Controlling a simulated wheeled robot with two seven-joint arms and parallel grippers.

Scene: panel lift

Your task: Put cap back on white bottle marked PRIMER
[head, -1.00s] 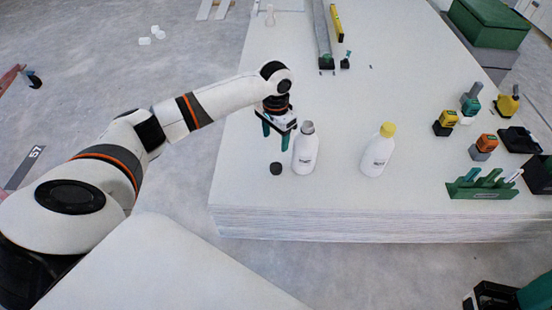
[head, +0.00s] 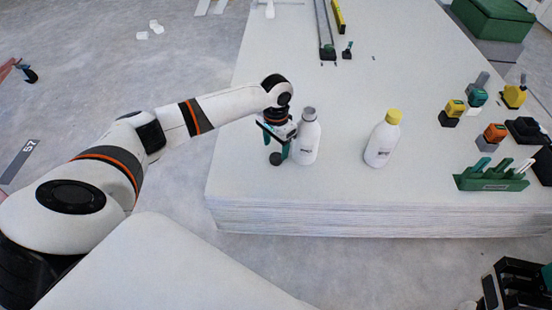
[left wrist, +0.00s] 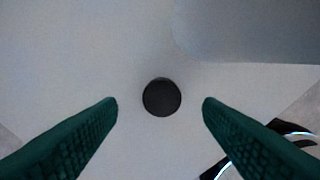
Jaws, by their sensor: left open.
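A small dark round cap (head: 275,159) lies on the table. It also shows in the left wrist view (left wrist: 162,97), centred between my fingers with a gap on each side. A white bottle with a grey neck (head: 306,142) stands upright just right of the cap. Its label is too small to read. A pale shape at the upper right of the left wrist view (left wrist: 250,30) appears to be this bottle. My left gripper (head: 277,150) is open, pointing down above the cap, close beside the bottle.
A second white bottle with a yellow cap (head: 382,143) stands further right. A green rack (head: 492,183) and several tools stand near the right edge. The table's front edge is close.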

